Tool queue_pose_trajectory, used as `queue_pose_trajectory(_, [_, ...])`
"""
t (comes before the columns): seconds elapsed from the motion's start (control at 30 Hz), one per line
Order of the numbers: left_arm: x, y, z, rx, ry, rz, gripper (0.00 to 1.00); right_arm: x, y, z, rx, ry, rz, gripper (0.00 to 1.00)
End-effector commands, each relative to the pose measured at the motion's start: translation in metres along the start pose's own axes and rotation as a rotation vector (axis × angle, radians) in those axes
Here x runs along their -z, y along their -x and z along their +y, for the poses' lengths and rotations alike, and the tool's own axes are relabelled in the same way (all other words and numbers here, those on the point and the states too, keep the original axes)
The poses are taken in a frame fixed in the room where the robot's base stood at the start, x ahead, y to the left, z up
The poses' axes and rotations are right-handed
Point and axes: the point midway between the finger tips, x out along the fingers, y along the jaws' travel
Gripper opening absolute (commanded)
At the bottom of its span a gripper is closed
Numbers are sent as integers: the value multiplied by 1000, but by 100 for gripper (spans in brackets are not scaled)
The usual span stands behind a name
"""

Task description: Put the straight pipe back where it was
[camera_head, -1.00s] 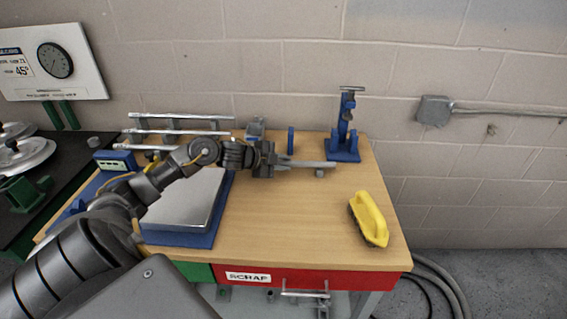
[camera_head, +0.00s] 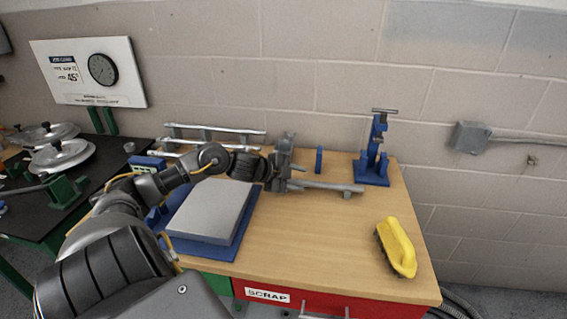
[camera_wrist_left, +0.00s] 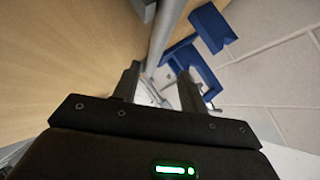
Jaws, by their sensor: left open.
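A straight grey pipe (camera_head: 328,187) lies near the back of the wooden bench, running left to right, its left end by my left gripper (camera_head: 285,163). In the left wrist view the pipe (camera_wrist_left: 165,30) runs between the two spread fingers, with a gap visible on each side. My left gripper (camera_wrist_left: 160,78) is open there. The jaws partly hide the pipe's left end in the head view. A rack with light rails or pipes (camera_head: 215,131) stands at the back left, partly behind my arm. My right gripper is not in view.
A blue vise-like stand (camera_head: 372,160) and a small blue upright block (camera_head: 319,160) stand at the back. A grey plate on a blue base (camera_head: 212,210) lies left of centre. A yellow-handled brush (camera_head: 398,247) lies at the right. The bench's front middle is clear.

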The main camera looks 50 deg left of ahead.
Motion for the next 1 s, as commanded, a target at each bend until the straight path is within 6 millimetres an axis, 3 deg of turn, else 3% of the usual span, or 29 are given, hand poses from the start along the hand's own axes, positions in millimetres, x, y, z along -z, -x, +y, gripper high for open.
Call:
queue_pose_trajectory(0.2, [0,32,2,-4,-2,-1,43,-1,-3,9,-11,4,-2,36])
queue_pose_trajectory(0.5, [1,61,1,-2,1,3,43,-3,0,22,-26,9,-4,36])
queue_pose_trajectory(1.0, [1,68,0,-1,-1,1,43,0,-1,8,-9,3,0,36])
